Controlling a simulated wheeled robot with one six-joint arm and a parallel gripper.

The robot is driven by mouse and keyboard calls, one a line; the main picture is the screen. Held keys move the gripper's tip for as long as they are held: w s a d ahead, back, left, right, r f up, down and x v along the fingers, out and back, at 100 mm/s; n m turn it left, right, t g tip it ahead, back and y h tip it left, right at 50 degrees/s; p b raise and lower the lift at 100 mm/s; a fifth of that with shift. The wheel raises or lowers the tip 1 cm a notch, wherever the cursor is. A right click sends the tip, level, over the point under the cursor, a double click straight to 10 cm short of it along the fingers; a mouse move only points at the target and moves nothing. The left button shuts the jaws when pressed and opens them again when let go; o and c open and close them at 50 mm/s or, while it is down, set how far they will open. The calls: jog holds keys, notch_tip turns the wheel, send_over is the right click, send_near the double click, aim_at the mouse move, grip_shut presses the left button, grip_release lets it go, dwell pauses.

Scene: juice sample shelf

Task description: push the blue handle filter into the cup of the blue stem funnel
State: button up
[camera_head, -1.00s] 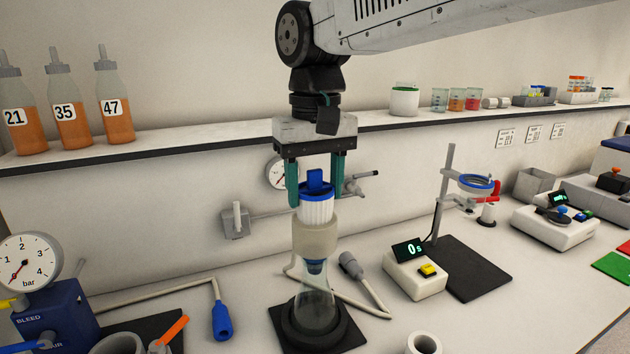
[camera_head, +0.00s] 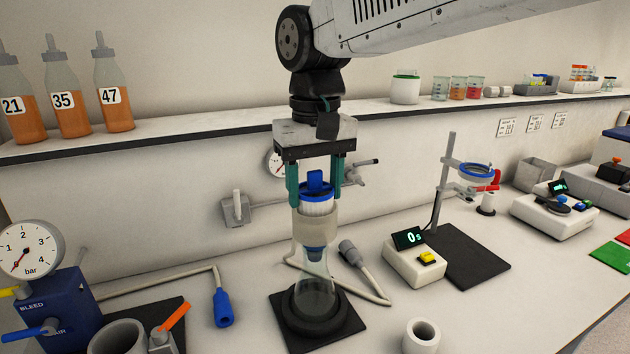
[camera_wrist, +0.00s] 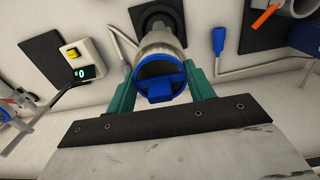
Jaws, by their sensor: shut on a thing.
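The blue handle filter (camera_head: 316,199) is a white ribbed cylinder with a blue rim and a blue handle on top. It stands upright, its lower part inside the beige cup of the blue stem funnel (camera_head: 315,230). The funnel's blue stem points down into the neck of a clear flask on a black stand. My gripper (camera_head: 319,197) comes from above with its green fingers shut on the filter, one on each side.
The flask (camera_head: 315,287) stands on a black mat. A timer reading 0 s (camera_head: 413,261) and a ring stand (camera_head: 449,180) are to the right. A shelf with numbered bottles (camera_head: 68,100) runs behind. A pressure gauge box (camera_head: 55,290) is at left.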

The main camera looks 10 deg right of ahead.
jog(key=shift+f, duration=0.45)
dwell(0.5)
jog(key=shift+r, duration=0.2)
jog(key=shift+r, duration=1.5)
jog(key=shift+f, duration=1.7)
jog(key=shift+r, duration=0.1)
dwell(0.3)
jog(key=shift+r, duration=1.65)
jog(key=shift+f, duration=1.65)
